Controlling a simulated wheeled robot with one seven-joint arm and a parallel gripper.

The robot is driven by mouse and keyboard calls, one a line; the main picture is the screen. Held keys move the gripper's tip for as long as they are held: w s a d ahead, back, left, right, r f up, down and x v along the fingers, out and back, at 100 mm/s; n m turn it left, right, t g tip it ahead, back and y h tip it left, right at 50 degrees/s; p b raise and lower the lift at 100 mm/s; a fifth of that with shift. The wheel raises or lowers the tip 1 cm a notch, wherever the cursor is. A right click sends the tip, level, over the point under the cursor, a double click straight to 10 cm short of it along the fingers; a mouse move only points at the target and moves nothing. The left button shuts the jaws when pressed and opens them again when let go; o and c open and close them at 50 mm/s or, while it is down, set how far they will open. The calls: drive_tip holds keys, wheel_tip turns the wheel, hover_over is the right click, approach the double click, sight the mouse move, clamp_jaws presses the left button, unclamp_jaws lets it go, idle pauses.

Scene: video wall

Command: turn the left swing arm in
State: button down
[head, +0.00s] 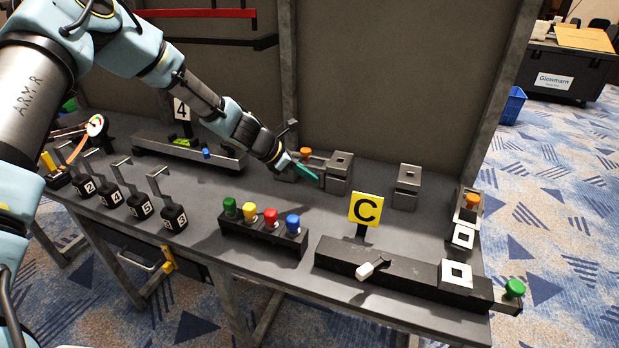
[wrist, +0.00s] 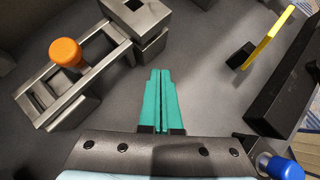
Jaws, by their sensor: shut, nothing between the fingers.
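My gripper (head: 304,171) is shut and empty, its two teal fingers together in the wrist view (wrist: 160,98). The orange knob (head: 305,152) at the left stands on a grey slotted metal piece (wrist: 32,97), which runs up to a grey block with a square hole (head: 339,172). I take this to be the left swing arm, but cannot be sure. In the wrist view the orange knob (wrist: 66,53) is up and left of my fingertips, with a gap between. In the head view my fingers hide part of this piece.
A second grey block (head: 407,188) stands to the right, and another orange knob (head: 472,201) at the bench's right end. A yellow C sign (head: 365,209), a row of coloured knobs (head: 263,231) and a long black box (head: 335,255) stand in front. Bare bench lies between them.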

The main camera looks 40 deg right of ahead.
drive_tip(key=s+a+r+b, duration=0.2)
drive_tip(key=a+r, duration=0.3)
drive_tip(key=r, duration=0.1)
drive_tip(key=shift+s+a, duration=0.3)
drive_tip(key=shift+a, duration=0.05)
idle(0.3)
drive_tip(key=w+a+m+y, duration=0.1)
drive_tip(key=w+a, duration=0.1)
drive_tip(key=a, duration=0.3)
drive_tip(key=w+a+m+t, duration=0.1)
drive_tip(key=w+a+m, duration=0.1)
drive_tip(key=a, duration=0.3)
drive_tip(key=w+a+m+t+y, duration=0.1)
drive_tip(key=w+a+m, duration=0.1)
drive_tip(key=a, duration=0.3)
drive_tip(key=shift+w+a+r+y, duration=0.15)
drive_tip(key=shift+w+r+y, duration=0.2)
drive_tip(key=shift+w, duration=0.4)
drive_tip(key=a+r+m+t+y, duration=0.1)
drive_tip(key=a+r+m, duration=0.1)
drive_tip(key=a, duration=0.9)
drive_tip(key=s+a+r+m+t+y, duration=0.1)
drive_tip(key=a+m, duration=0.3)
drive_tip(key=a, duration=0.8)
drive_tip(key=a+r+m+t+y, duration=0.1)
drive_tip(key=a+r+m+y, duration=0.2)
drive_tip(key=a, duration=0.9)
drive_tip(key=shift+s, duration=0.25)
